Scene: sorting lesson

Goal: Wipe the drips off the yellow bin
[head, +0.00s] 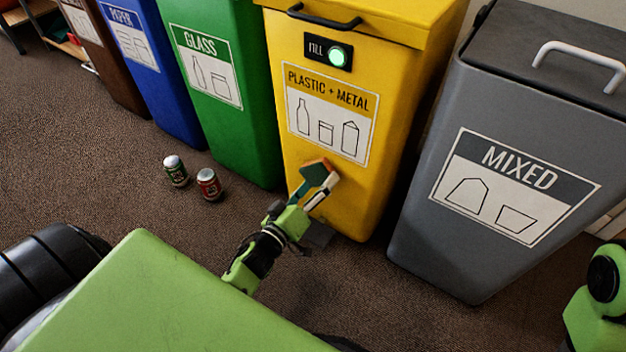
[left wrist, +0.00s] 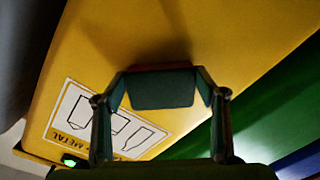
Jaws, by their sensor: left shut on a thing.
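The yellow bin (head: 360,205) stands upright in the head view, with a plastic and metal label (head: 330,112) and a lit green fill light on its front. My left gripper (head: 317,179) is at the bin's front, just below the label. It is shut on a small dark teal sponge-like block (left wrist: 163,90) with an orange-brown side, which also shows in the head view (head: 314,172). The block's orange-brown side faces the yellow bin (left wrist: 240,40) and appears to touch it. I cannot make out any drips. My right gripper is out of view.
A green bin (head: 245,130) and a blue bin (head: 165,90) stand left of the yellow one, with a brown bin beyond. A grey mixed bin (head: 425,225) stands at right.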

